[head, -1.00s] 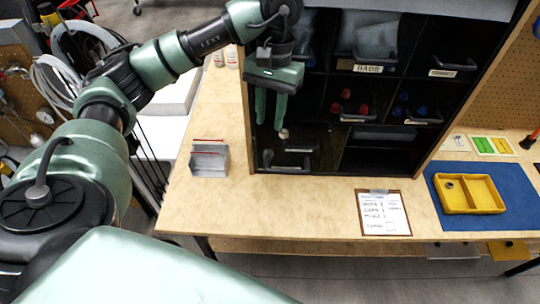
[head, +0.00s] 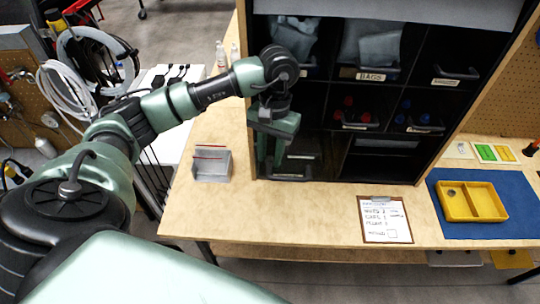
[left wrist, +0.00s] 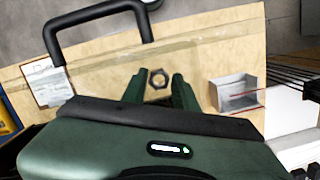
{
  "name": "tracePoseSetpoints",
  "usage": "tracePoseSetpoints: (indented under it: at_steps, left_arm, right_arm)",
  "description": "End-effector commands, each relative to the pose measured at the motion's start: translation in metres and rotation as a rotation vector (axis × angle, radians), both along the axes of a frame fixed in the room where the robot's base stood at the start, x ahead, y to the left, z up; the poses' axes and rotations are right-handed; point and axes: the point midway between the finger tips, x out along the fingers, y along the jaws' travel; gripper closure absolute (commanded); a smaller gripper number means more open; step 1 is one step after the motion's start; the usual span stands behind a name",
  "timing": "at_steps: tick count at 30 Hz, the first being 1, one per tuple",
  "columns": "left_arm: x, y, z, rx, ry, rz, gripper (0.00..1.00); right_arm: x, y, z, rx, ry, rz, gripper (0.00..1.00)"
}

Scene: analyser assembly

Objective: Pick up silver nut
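The silver nut (left wrist: 158,78) shows in the left wrist view, between the two fingertips of my left gripper (left wrist: 158,84). Its hexagonal outline and hole face the camera. In the head view my left gripper (head: 269,160) points down in front of the lower left compartment of the black cabinet (head: 340,182). The nut cannot be made out there. My right gripper is not in view.
A grey holder (head: 211,174) stands on the table left of the gripper. A clipboard (head: 386,222) lies at the front edge. A yellow tray (head: 484,202) with a small round part sits on a blue mat (head: 520,228) at the right. A black handle (left wrist: 95,12) is close to the wrist camera.

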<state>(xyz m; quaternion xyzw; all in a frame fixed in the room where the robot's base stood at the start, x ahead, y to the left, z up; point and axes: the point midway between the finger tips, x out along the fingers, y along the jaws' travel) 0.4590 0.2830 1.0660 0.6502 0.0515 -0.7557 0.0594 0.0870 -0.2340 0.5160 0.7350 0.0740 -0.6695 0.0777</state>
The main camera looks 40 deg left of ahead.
Motion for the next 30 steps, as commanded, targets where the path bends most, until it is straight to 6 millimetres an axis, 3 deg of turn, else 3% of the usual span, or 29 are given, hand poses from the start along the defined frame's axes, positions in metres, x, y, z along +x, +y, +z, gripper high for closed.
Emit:
tracePoseSetpoints:
  at_steps: [6,9,23,30]
  left_arm:
    - [0.000,0.000,-0.001,-0.001,-0.001,-0.001,0.74]
    - [0.000,0.000,-0.001,-0.001,-0.001,-0.001,1.00]
    - [0.001,0.000,0.003,-0.001,-0.001,0.000,1.00]
    - [0.002,0.000,0.031,0.000,-0.007,0.000,1.00]
  right_arm:
    - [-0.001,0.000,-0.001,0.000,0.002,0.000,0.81]
    - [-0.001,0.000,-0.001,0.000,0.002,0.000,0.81]
    - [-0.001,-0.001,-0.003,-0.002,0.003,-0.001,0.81]
    - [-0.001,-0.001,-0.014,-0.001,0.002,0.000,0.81]
